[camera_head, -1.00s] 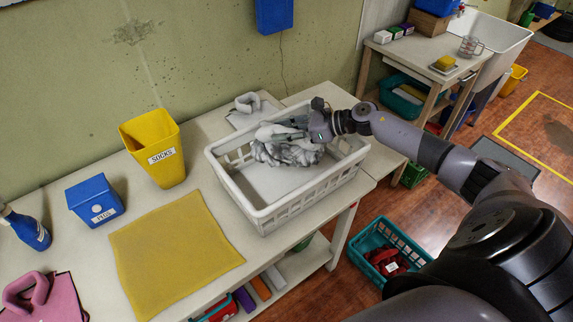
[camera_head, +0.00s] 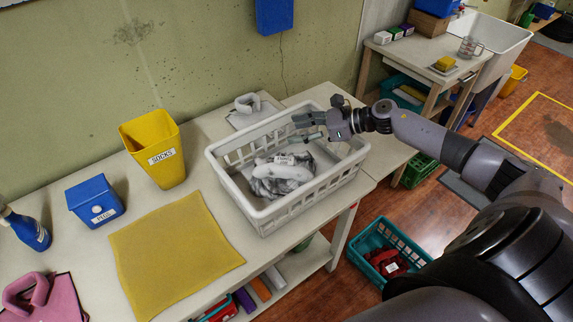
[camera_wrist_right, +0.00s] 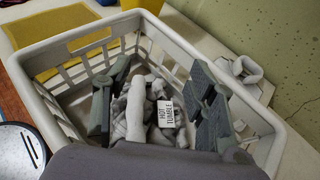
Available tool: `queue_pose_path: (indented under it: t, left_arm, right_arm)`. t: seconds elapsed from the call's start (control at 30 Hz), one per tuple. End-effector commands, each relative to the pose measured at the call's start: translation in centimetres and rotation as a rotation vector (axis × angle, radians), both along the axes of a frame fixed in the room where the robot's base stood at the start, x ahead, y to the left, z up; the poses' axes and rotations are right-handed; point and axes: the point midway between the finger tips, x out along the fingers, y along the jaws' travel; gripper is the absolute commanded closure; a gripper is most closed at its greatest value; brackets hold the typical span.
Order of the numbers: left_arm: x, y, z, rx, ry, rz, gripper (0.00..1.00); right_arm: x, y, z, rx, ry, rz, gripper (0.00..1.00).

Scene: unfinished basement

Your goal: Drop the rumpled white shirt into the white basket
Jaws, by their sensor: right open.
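The rumpled white shirt (camera_head: 281,172), with grey shading, lies in a heap on the floor of the white basket (camera_head: 262,216). The wrist view shows the shirt (camera_wrist_right: 135,112) with a tag reading "HOT TUMBLE". The white basket (camera_wrist_right: 40,62) stands on the table and shows slotted walls. My right gripper (camera_head: 300,128) is open and empty above the basket's right part, apart from the shirt. In the wrist view its two fingers (camera_wrist_right: 158,108) stand wide on either side of the shirt. My left gripper is not in view.
A yellow SOCKS bin (camera_head: 155,150), a blue PEGS box (camera_head: 96,200) and a yellow cloth (camera_head: 175,250) are left of the basket. A grey item (camera_head: 248,103) lies behind it. A teal crate (camera_head: 362,262) with red contents is on the floor.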

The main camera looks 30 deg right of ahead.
Motion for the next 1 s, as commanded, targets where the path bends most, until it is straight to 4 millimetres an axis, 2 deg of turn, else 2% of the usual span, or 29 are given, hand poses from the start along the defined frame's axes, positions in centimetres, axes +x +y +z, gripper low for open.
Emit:
queue_pose_path:
  t: [0.03,0.2,0.4,1.0]
  left_arm:
    - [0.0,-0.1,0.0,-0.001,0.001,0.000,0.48]
    - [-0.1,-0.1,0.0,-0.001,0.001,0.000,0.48]
    - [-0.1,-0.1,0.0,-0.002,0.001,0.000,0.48]
    - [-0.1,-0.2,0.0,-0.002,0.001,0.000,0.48]
  right_arm:
    - [-0.9,-0.7,0.3,-0.005,0.005,0.001,0.48]
    - [-2.8,-2.6,1.4,-0.002,0.005,0.001,0.48]
    - [-4.2,-4.0,2.3,-0.002,0.002,0.001,0.48]
    - [-4.8,-4.6,2.9,0.001,-0.001,0.002,0.48]
